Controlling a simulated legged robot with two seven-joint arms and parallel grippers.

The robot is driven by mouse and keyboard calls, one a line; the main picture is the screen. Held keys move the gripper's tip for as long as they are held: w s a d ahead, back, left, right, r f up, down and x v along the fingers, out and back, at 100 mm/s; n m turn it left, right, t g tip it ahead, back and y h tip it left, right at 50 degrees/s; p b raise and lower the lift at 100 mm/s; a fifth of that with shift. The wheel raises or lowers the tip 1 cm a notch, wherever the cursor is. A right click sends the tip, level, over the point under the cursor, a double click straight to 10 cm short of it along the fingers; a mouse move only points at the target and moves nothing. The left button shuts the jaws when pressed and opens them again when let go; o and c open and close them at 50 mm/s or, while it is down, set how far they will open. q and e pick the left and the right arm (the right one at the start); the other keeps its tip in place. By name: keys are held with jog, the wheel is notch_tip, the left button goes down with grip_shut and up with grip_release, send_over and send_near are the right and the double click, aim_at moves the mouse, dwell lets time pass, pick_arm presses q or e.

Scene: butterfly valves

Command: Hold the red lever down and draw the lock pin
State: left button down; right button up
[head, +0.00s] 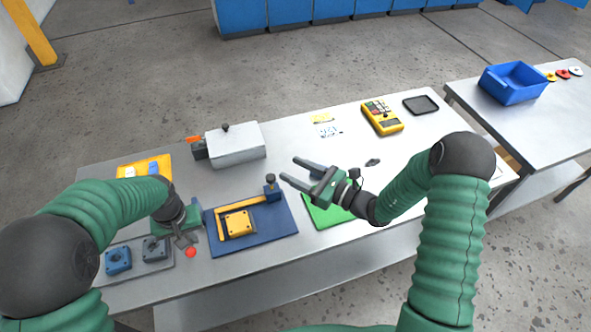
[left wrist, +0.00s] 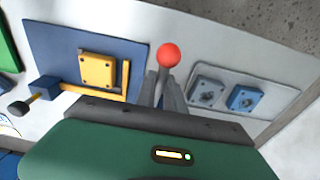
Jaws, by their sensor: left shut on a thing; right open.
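The red lever shows only as its red ball end (head: 191,253) at the table's front left; the ball also shows in the left wrist view (left wrist: 169,54). My left gripper (head: 184,240) is shut on the lever, its fingers just behind the ball, and hides the rest of it. A blue board (head: 285,225) beside it bears a yellow plate (head: 238,223), a yellow bar and a blue block with a dark knob (head: 270,180). I cannot tell for sure which part is the lock pin. My right gripper (head: 290,169) is open and empty, right of the knob.
A grey box (head: 235,146) with a dark knob stands behind the board. A green mat (head: 326,213) lies under my right arm. A grey tray with blue and grey blocks (head: 118,261) is at the front left. A yellow meter (head: 381,117) lies at the back right.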

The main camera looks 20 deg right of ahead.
pick_arm(q)
jog(key=c, duration=1.3)
grip_release()
jog(key=shift+s+d, duration=0.1)
jog(key=shift+s, duration=0.05)
jog(key=shift+r+p, duration=0.3)
jog(key=shift+r, duration=0.05)
notch_tip(320, 180, up, 6)
jog(key=p, duration=0.5)
jog(key=shift+r+p, duration=0.25)
jog(key=shift+p, duration=0.1)
jog(key=shift+f, duration=0.1)
